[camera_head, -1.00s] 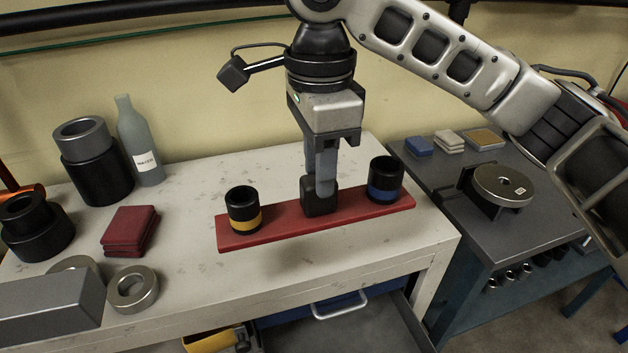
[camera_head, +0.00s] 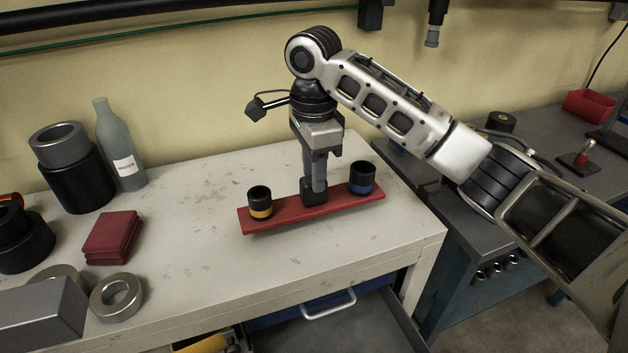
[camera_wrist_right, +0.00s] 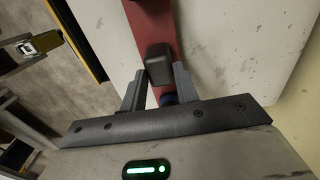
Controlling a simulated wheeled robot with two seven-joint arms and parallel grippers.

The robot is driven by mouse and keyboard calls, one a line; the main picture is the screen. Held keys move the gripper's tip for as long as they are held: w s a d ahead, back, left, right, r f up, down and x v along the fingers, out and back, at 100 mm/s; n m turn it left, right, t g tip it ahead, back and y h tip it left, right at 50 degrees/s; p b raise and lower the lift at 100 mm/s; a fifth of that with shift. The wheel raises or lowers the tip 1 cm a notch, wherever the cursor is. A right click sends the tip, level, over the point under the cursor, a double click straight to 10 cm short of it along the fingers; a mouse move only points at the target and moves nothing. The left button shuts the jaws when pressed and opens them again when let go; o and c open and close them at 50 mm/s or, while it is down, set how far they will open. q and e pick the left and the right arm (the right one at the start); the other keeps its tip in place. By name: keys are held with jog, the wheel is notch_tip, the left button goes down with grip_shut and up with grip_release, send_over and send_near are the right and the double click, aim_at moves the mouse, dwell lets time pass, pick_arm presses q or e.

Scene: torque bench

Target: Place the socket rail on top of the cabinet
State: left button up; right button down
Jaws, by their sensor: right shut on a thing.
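The socket rail (camera_head: 290,212) is a long red bar with two black sockets, one with a yellow band (camera_head: 260,205) at its left end and one with a blue band (camera_head: 362,180) at its right end. My right gripper (camera_head: 313,190) comes down from above and is shut on the rail's dark middle grip. The right wrist view also shows the red rail (camera_wrist_right: 152,20) and the fingers (camera_wrist_right: 160,85) around the grip. The rail is over the pale, scuffed cabinet top (camera_head: 200,270); I cannot tell whether it touches. My left gripper is not in view.
A grey bottle (camera_head: 122,150), black and grey cylinders (camera_head: 75,170), folded red cloths (camera_head: 112,238) and metal rings (camera_head: 117,298) stand at left. An open drawer (camera_head: 330,335) sticks out below the top's front edge. A darker bench (camera_head: 420,215) stands at right. The front middle is clear.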

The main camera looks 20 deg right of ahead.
jog(key=shift+f, duration=1.05)
jog(key=shift+f, duration=0.1)
jog(key=c, duration=1.1)
grip_release()
jog(key=shift+s+f, duration=0.1)
jog(key=shift+f, duration=0.05)
jog(key=shift+o, duration=0.2)
notch_tip(320, 180, up, 12)
